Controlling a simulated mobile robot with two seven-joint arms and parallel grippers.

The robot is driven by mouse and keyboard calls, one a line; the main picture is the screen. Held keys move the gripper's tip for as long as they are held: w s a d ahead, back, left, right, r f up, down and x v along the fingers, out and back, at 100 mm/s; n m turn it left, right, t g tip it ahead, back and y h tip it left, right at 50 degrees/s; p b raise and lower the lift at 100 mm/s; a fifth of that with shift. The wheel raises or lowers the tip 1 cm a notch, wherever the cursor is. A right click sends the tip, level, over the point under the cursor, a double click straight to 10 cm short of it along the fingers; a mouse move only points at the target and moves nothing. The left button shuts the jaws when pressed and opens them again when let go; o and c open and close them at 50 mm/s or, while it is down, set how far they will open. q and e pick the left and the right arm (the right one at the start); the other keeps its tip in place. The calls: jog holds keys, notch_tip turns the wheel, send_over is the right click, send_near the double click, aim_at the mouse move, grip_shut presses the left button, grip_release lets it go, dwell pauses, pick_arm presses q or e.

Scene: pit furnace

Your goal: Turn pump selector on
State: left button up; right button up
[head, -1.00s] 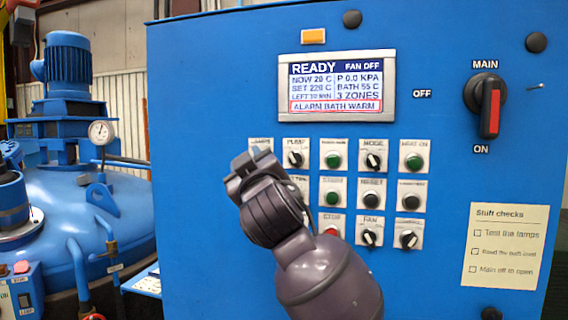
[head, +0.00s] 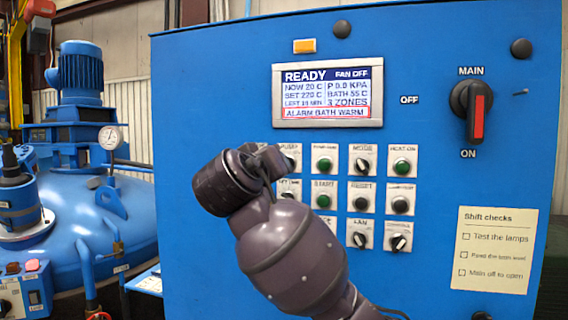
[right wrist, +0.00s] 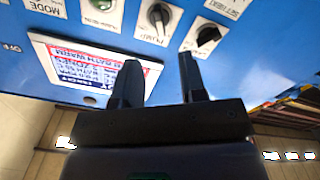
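The pump selector is a black knob with a pale line on a light plate labelled PUMP. It shows in the right wrist view (right wrist: 158,16) at the top middle, and only its right edge shows in the head view (head: 292,161), partly hidden by my right arm. My right gripper (right wrist: 160,63) is open, with two dark fingers apart and nothing between them. The fingers point toward the panel, near the pump selector and apart from it in the picture. In the head view my right wrist covers the panel's left column. My left gripper is not in view.
Another black selector (right wrist: 207,36) sits beside the pump selector, and a green button (right wrist: 103,4) on its other side. The blue panel (head: 430,60) carries a display (head: 328,95) and a red-handled main switch (head: 473,112) pointing to ON. A blue vessel (head: 90,220) stands left.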

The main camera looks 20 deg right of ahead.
jog(key=x, duration=0.9)
jog(key=shift+p, duration=0.4)
jog(key=shift+c, duration=0.3)
grip_shut()
